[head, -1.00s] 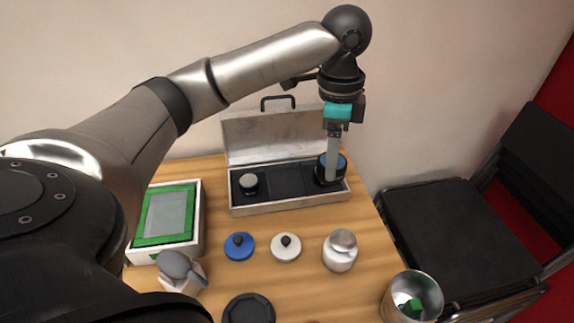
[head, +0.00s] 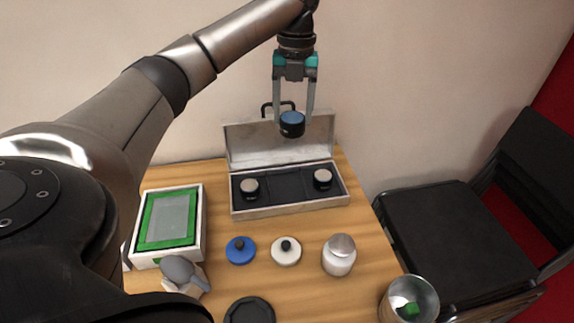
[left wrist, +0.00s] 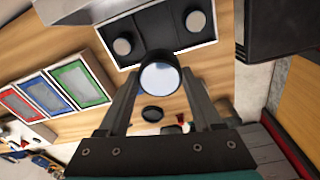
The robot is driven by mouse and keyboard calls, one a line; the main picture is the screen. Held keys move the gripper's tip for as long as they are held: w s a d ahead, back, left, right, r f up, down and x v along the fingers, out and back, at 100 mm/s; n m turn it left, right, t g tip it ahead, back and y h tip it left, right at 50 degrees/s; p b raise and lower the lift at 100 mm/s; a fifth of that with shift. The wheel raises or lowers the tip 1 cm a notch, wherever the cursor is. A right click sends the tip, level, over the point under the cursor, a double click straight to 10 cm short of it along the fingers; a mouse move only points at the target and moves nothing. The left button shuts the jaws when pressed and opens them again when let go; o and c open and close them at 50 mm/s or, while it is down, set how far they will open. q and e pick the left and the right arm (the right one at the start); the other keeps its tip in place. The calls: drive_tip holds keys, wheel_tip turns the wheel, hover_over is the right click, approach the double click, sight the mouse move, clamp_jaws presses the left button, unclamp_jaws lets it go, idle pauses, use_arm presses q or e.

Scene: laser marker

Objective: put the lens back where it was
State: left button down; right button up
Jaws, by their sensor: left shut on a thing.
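My left gripper (head: 292,112) is shut on a short black lens (head: 292,130) with a bluish glass top. It holds the lens in the air in front of the case's raised lid. The left wrist view also shows the held lens (left wrist: 160,79) between my fingers, its pale glass facing the camera. The open silver case (head: 290,209) stands below, at the table's back. Two black lenses with pale tops sit in its dark foam, one at the left (head: 250,188) and one at the right (head: 322,179). The foam between them looks bare. My right gripper is not in view.
A blue knobbed cap (head: 240,251), a white knobbed cap (head: 287,251) and a jar (head: 338,257) stand before the case. A green-framed box (head: 168,220) is left, a grey blower (head: 181,270) front left. A metal cup (head: 412,296) and black chair (head: 430,222) are right.

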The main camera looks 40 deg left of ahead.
use_arm(q)
drive_tip(key=shift+a+r+m, duration=0.15)
drive_tip(key=shift+a+m, duration=0.45)
drive_tip(key=shift+m, duration=0.1)
drive_tip(key=shift+a, duration=0.1)
wheel_tip(320, 180, down, 20)
drive_tip(key=b, duration=0.3)
drive_tip(key=shift+c, duration=0.3)
unclamp_jaws()
wheel_tip(320, 180, up, 12)
drive_tip(key=p, duration=0.1)
drive_tip(key=shift+w+p, duration=0.35)
drive_tip(key=shift+w, duration=0.05)
